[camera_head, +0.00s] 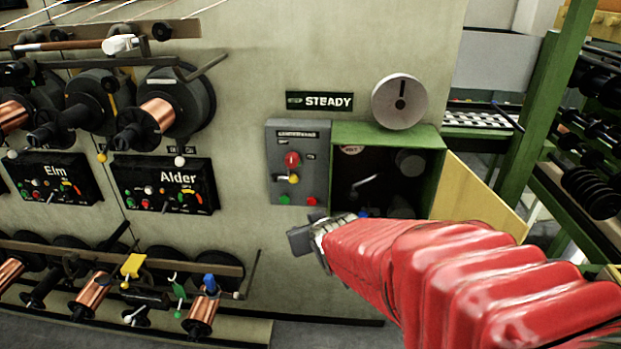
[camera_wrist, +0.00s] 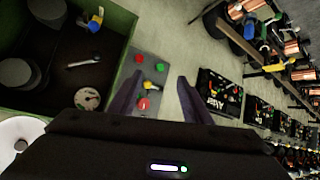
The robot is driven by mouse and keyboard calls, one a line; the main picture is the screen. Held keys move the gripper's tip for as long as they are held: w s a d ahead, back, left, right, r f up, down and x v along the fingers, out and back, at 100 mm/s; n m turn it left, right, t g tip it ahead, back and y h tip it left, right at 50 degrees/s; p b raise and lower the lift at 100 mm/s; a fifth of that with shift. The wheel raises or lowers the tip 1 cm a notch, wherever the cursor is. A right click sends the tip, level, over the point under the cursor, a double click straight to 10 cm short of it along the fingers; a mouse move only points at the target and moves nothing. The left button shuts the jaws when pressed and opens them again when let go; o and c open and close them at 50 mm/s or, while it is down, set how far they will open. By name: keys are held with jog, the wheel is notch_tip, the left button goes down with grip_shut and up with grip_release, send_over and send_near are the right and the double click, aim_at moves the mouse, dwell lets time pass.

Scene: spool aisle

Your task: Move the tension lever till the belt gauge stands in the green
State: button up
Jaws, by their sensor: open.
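An open green box (camera_head: 390,133) on the wall holds the belt parts. Inside it a metal lever (camera_head: 365,183) slants, and it also shows in the wrist view (camera_wrist: 84,63). A blue-tipped handle (camera_wrist: 95,25) also sits in the box; I cannot tell which one is the tension lever. A small round gauge (camera_wrist: 87,98) shows a pale face in the wrist view; its needle cannot be read. My gripper (camera_wrist: 157,92) is open and empty.
A grey switch panel (camera_head: 278,180) with red, yellow and green controls adjoins the box on its left. The box's yellow door (camera_head: 475,195) stands open to the right. Spool racks (camera_head: 175,100) fill the left.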

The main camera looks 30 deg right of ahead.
jog(key=d+f+t+h, duration=0.2)
jog(key=d+f+t, duration=0.1)
jog(key=d, duration=0.5)
jog(key=w+d+f+m+t+h, duration=0.1)
jog(key=d+f+t+h, duration=0.1)
jog(key=d, duration=0.7)
notch_tip(320, 180, down, 3)
jog(key=shift+r+t, duration=0.1)
jog(key=shift+t, duration=0.5)
jog(key=shift+w+d, duration=0.15)
jog(key=shift+w, duration=0.05)
